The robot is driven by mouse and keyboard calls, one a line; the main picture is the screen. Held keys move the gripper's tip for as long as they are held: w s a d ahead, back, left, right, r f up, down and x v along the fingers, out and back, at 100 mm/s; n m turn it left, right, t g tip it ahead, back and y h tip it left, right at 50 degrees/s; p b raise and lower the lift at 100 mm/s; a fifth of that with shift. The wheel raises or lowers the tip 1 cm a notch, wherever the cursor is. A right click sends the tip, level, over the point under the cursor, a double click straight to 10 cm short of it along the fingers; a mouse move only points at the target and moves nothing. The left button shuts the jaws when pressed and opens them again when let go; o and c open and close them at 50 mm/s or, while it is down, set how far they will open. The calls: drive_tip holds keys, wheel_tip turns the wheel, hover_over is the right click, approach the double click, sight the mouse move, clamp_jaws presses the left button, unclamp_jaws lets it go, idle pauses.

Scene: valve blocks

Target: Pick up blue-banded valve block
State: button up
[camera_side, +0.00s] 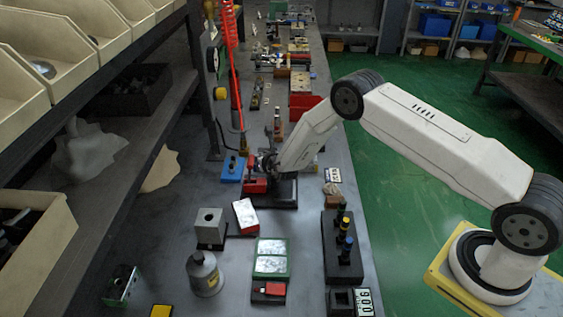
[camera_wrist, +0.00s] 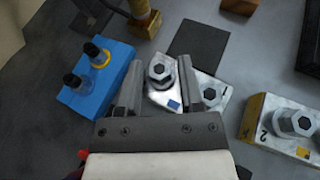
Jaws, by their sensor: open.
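In the wrist view, a silver valve block (camera_wrist: 160,99) with a hex nut on top and a small blue mark sits between the fingers of my gripper (camera_wrist: 160,64). The fingers stand open on either side of it, and I cannot tell whether they touch it. A second pale block (camera_wrist: 211,108) with a hex nut lies just right of the right finger, partly hidden by it. In the side view my gripper (camera_side: 262,162) is low over the bench, and the blue-marked block cannot be made out there.
A blue block (camera_wrist: 88,88) with two dark-topped posts, one yellow-collared, stands left of the gripper. A yellow-sided block (camera_wrist: 262,118) marked 2 with a hex nut is at right. A dark flat square (camera_wrist: 200,48) lies beyond. A red-white block (camera_side: 245,216) lies nearer the side camera.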

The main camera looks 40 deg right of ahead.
clamp_jaws()
drive_tip(key=shift+r, duration=0.1)
drive_tip(key=shift+w+r, duration=0.1)
drive_tip(key=shift+r, duration=0.05)
drive_tip(key=shift+r, duration=0.85)
drive_tip(key=s+r, duration=1.1)
drive_tip(key=s, duration=0.3)
drive_tip(key=shift+a, duration=0.4)
